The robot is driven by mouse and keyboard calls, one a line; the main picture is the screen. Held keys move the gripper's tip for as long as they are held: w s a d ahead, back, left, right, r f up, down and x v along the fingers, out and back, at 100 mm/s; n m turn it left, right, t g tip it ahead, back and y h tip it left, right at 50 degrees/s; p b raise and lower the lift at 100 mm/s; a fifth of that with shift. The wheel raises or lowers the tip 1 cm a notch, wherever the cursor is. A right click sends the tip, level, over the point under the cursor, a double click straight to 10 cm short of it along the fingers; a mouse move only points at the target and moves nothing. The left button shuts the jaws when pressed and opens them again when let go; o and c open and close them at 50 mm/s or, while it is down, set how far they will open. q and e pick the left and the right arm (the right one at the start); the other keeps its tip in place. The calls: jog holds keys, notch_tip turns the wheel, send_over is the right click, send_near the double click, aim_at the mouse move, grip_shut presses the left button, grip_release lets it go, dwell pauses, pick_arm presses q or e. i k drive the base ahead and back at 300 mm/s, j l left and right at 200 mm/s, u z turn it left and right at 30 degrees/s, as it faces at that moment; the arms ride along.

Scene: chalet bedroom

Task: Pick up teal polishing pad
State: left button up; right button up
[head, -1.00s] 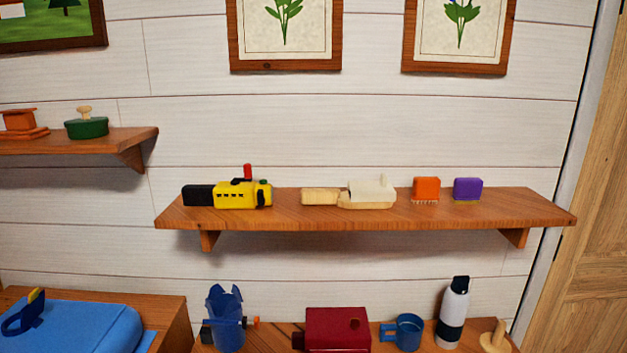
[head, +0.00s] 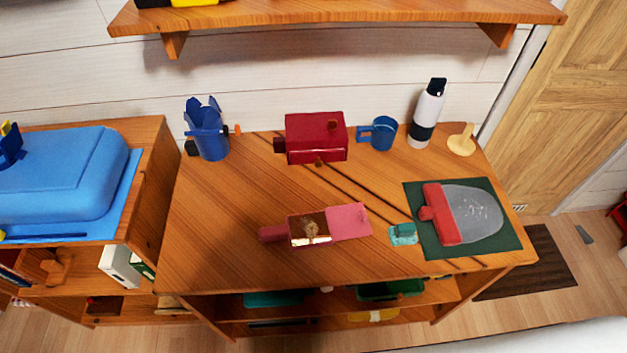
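A small teal pad (head: 403,234), which looks like the polishing pad, lies on the wooden cabinet top (head: 220,220) near its front right. It sits just left of a dark green mat (head: 488,247) and right of a pink object with a brown patch (head: 343,221). Neither of my grippers shows in the head view.
A red-handled grey tool (head: 470,215) lies on the mat. A dark red box (head: 316,138), blue mug (head: 383,133), white bottle (head: 427,115) and blue holder (head: 208,132) stand along the back. A wall shelf (head: 340,14) overhangs behind. The top's front left is clear.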

aim_at(404, 233)
jog(key=z, duration=0.95)
